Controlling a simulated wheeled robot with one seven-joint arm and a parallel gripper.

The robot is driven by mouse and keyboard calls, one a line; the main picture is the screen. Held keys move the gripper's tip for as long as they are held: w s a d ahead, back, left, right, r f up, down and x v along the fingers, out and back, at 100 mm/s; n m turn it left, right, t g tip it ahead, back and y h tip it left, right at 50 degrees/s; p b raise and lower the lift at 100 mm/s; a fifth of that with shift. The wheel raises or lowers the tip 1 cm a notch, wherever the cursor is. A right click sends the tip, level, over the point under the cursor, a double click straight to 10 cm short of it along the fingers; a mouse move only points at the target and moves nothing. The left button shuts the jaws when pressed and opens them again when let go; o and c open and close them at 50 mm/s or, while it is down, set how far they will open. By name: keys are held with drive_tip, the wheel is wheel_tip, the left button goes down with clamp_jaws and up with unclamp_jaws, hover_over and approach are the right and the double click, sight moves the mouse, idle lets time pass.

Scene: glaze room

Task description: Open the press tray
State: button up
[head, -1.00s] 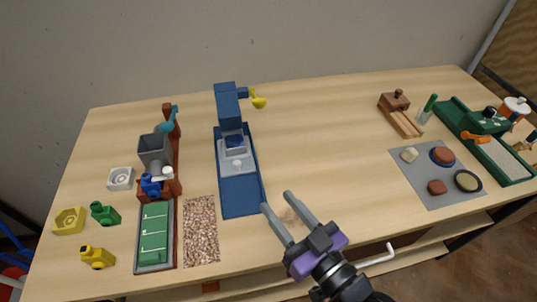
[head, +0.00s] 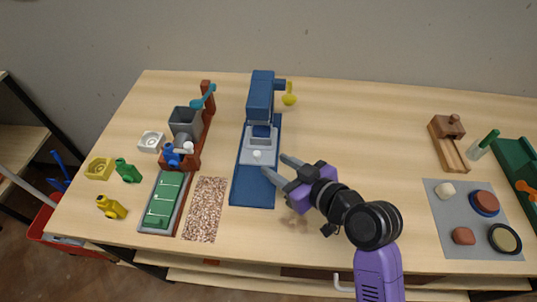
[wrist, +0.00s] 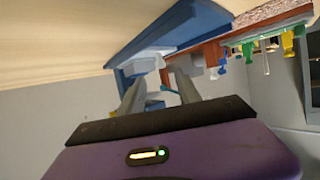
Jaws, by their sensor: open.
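The blue press (head: 261,98) stands mid-table with its column at the back and a long blue base (head: 253,190) toward the front. Its grey press tray (head: 247,158) lies on the base below the press head, with a small pale knob (head: 257,154) near its front. My gripper (head: 275,164) is open and empty, just right of and in front of the knob, its fingers pointing left toward the tray. I see no contact. In the wrist view the open fingers (wrist: 158,88) point at the blue base (wrist: 180,35); the knob is not clear there.
Left of the press are a brown stand with a grey hopper (head: 186,122), a green slab (head: 163,200), a speckled strip (head: 206,208) and small bottles. A grey mat (head: 449,228) with pieces lies far right; table between is clear.

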sight(259, 155)
drive_tip(key=x, duration=0.7)
drive_tip(key=shift+p, duration=0.4)
clamp_jaws()
idle(1.0)
